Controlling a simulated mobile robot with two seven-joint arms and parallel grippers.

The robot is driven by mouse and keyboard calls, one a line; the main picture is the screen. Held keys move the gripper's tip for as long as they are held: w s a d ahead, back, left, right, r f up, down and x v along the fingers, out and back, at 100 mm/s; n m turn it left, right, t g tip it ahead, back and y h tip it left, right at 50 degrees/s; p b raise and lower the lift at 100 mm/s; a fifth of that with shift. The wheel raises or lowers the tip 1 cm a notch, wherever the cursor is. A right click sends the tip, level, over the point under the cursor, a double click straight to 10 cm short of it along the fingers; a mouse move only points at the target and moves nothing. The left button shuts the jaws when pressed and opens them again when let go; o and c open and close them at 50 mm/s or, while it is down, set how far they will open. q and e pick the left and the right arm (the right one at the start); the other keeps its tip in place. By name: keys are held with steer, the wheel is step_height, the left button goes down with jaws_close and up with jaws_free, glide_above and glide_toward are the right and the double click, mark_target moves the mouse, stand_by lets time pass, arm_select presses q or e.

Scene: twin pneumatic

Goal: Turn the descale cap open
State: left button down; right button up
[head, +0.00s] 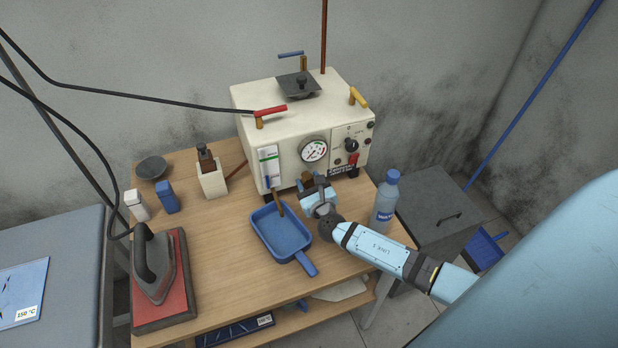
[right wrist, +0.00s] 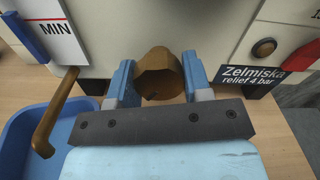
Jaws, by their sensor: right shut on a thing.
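The descale cap is a brass hex cap (right wrist: 160,72) low on the front of the cream boiler (head: 259,132). In the right wrist view it sits between the two blue fingers of my right gripper (right wrist: 158,80), which is shut on it. In the head view my right gripper (head: 313,188) reaches the boiler's lower front and mostly hides the cap (head: 306,180). How far the cap is turned cannot be told. My left gripper is not in view.
A blue tray (head: 266,220) lies under a brass spout (right wrist: 60,115) left of my right gripper. A water bottle (head: 385,203) stands to the right. An iron (head: 155,265) rests on a red pad at the table's left. A dark cabinet (head: 425,212) stands beyond the table's right edge.

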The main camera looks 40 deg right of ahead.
steer(key=n, duration=0.1)
steer(key=n+p, duration=0.1)
steer(key=shift+r+n+p, duration=0.25)
steer(key=shift+n+p, duration=0.65)
steer(key=shift+n, duration=0.4)
steer(key=shift+f+n+p, duration=0.1)
steer(key=shift+n+p, duration=0.25)
steer(key=shift+n, duration=0.55)
steer(key=o, duration=0.9)
steer(key=shift+f, duration=0.1)
